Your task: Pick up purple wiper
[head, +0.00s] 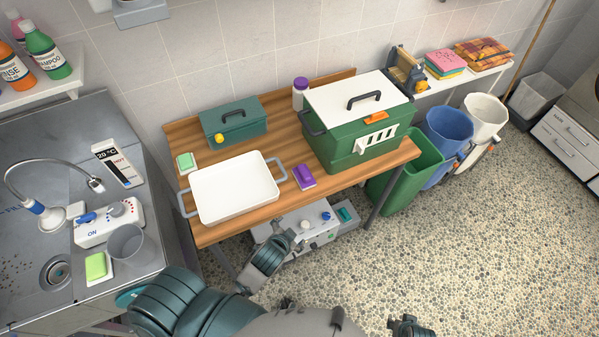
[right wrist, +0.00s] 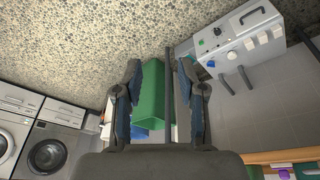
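The purple wiper (head: 304,176) is a small purple block on the wooden table (head: 262,205) in the head view. It lies near the front edge, between the white tray and the green crate. My left gripper (head: 277,246) is below the table's front edge, apart from the wiper; its fingers are not clear. My right gripper (head: 407,326) is at the bottom edge of the head view, far from the wiper. In the right wrist view my right gripper (right wrist: 163,100) is open with nothing between its fingers. A purple patch at that view's bottom edge is too small to identify.
A white tray (head: 235,187) is left of the wiper. A green crate (head: 350,140) with a white lid is behind right, a teal toolbox (head: 234,122) behind left. A green bin (head: 408,172) and blue bucket (head: 447,137) stand right. A grey machine (head: 318,224) sits under the table.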

